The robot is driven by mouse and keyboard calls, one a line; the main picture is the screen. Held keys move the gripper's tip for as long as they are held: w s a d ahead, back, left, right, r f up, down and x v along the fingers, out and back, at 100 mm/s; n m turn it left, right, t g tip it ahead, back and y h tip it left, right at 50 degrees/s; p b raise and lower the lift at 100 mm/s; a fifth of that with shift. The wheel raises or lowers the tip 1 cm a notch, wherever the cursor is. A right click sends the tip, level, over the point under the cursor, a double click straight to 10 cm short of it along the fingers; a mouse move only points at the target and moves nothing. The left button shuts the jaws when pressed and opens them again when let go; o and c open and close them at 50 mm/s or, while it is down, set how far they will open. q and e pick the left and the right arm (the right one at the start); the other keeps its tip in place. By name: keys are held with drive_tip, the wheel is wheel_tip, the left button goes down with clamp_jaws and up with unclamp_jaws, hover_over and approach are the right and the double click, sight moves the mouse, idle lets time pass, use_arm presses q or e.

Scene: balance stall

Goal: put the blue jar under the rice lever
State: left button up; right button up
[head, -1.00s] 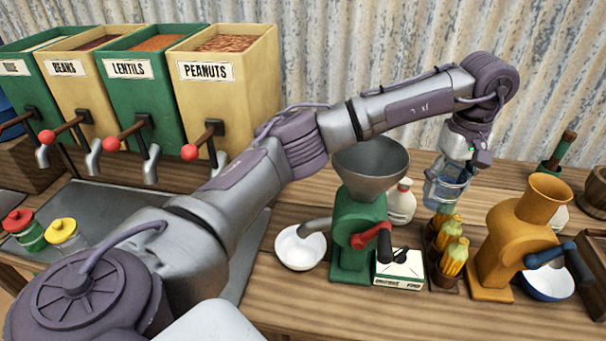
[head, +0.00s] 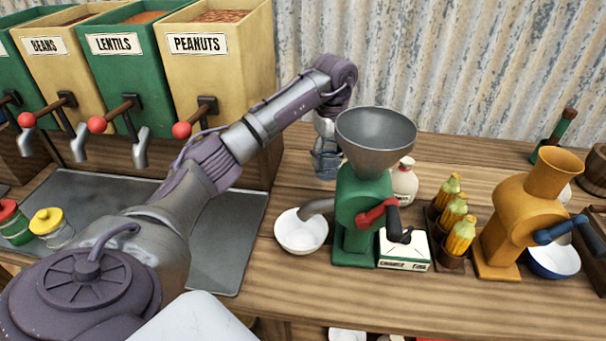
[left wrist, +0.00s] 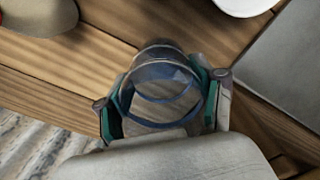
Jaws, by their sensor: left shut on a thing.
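The blue jar (left wrist: 160,88), clear glass with blue bands, is between the fingers of my left gripper (left wrist: 163,100) in the left wrist view. In the head view the jar (head: 325,163) hangs below my left gripper (head: 325,146), behind and left of the green grinder, over the back of the wooden counter. My left gripper is shut on it. The rice bin (head: 10,72) is only a green sliver at the left edge; its label and most of its lever are out of view. My right gripper is not in view.
The beans bin (head: 62,70), lentils bin (head: 135,70) and peanuts bin (head: 232,75) have red-knobbed levers over a grey metal tray (head: 225,260). Red-lidded and yellow-lidded jars (head: 45,222) stand there. A green grinder (head: 355,215) and white bowl (head: 300,243) stand near my arm.

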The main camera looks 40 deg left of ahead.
sight(328, 180)
use_arm(q)
wheel_tip(328, 180, down, 8)
drive_tip(key=shift+d+p, duration=0.1)
drive_tip(key=shift+p, duration=0.45)
drive_tip(key=shift+f, duration=0.45)
drive_tip(key=shift+f, duration=0.15)
drive_tip(key=o, duration=1.4)
